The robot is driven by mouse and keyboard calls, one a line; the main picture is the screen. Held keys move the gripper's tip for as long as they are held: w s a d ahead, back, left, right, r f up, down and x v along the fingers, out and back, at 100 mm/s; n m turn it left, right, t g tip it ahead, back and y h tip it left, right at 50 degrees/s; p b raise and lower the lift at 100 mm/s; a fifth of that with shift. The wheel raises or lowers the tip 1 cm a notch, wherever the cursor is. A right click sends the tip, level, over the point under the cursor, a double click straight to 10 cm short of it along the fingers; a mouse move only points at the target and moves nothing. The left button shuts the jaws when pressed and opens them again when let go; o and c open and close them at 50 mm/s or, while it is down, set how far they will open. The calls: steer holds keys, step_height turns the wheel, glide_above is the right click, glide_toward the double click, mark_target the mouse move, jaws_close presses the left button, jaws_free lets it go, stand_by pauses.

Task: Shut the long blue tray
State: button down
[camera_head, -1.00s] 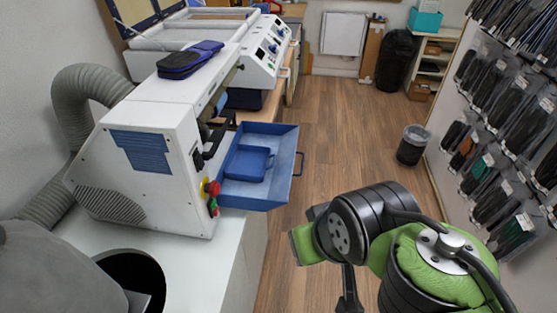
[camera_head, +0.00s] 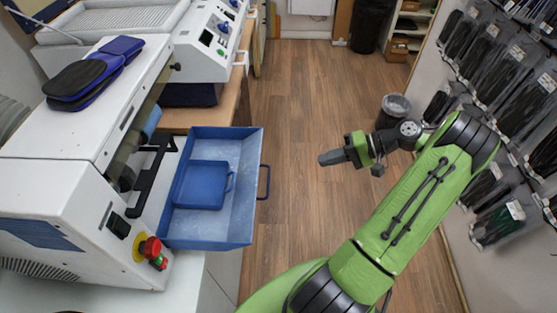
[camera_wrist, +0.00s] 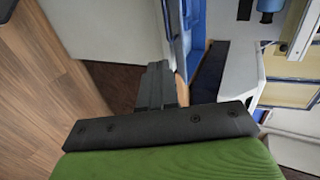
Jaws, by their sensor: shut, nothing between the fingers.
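The long blue tray (camera_head: 235,215) is pulled out from the right side of the white machine, over the bench edge. A smaller blue case with a handle (camera_head: 201,185) lies in it. A dark blue handle (camera_head: 264,182) stands out from the tray's right end. My gripper (camera_head: 326,159) is shut and empty, in the air to the right of that handle and apart from it, pointing left toward the tray. In the wrist view my shut fingers (camera_wrist: 157,85) show in the middle, and a blue strip of the tray (camera_wrist: 198,28) shows beyond them, partly cut off.
The white machine (camera_head: 60,195) carries a red emergency button (camera_head: 150,248) near the tray and insoles (camera_head: 92,75) on top. A waste bin (camera_head: 393,110) stands on the floor behind my arm. Packets hang on the right wall. The floor between tray and gripper is clear.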

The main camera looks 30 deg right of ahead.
mark_target(229, 169)
steer(key=r+b+x, duration=0.1)
steer(key=b+x, duration=0.1)
steer(key=x, duration=1.1)
steer(key=shift+w+a, duration=0.2)
steer(key=shift+a, duration=0.35)
steer(key=shift+f, duration=0.15)
steer(key=w+a, duration=0.3)
steer(key=a, duration=0.1)
steer(key=w+a, duration=0.2)
steer(key=a, duration=0.2)
steer(key=w+a, duration=0.3)
steer(key=a, duration=0.1)
steer(key=shift+w+b, duration=0.3)
steer(key=shift+b, duration=0.05)
steer(key=shift+d, duration=0.1)
